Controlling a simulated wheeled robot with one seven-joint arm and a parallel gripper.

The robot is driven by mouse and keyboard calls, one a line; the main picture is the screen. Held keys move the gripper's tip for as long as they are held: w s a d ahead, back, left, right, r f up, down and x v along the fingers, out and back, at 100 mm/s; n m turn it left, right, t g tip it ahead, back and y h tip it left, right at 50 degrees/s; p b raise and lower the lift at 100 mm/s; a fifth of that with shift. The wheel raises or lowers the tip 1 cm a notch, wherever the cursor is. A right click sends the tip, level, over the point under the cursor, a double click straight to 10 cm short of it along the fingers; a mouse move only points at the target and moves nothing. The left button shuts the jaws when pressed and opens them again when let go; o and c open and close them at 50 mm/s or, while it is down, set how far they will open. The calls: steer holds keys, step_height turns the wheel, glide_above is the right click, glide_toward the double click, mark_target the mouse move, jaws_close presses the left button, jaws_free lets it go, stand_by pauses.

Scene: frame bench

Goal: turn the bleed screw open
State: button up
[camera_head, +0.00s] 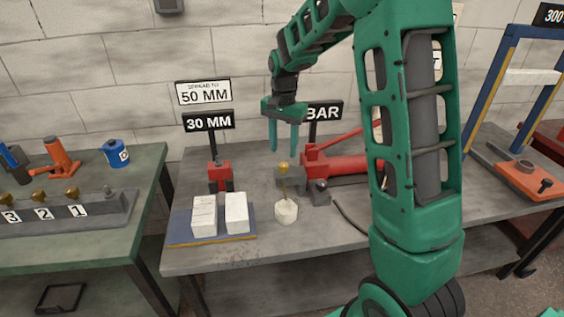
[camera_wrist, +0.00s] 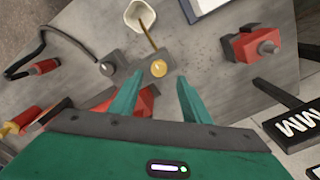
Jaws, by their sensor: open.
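The bleed screw appears to be the round brass head (camera_head: 283,167) on a small grey block at the left end of the red hand pump (camera_head: 345,165). In the wrist view the brass head (camera_wrist: 158,68) lies between and slightly beyond my fingertips. My green gripper (camera_head: 283,148) points down, open and empty, with its tips just above the brass head. The two fingers also show in the wrist view (camera_wrist: 158,79), spread apart on either side. A thin brass tube (camera_wrist: 149,36) runs from the block into a white cup (camera_wrist: 139,16). My arm hides part of the pump.
A red spreader (camera_head: 220,174) stands left of the pump, behind two white blocks (camera_head: 237,212) on a blue plate. The "BAR" sign (camera_head: 324,112) stands close behind my gripper. A black hose (camera_head: 350,220) lies at right.

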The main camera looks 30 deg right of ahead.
mark_target(283, 164)
step_height(283, 164, down, 6)
stand_by(0.4)
steer(key=c, duration=1)
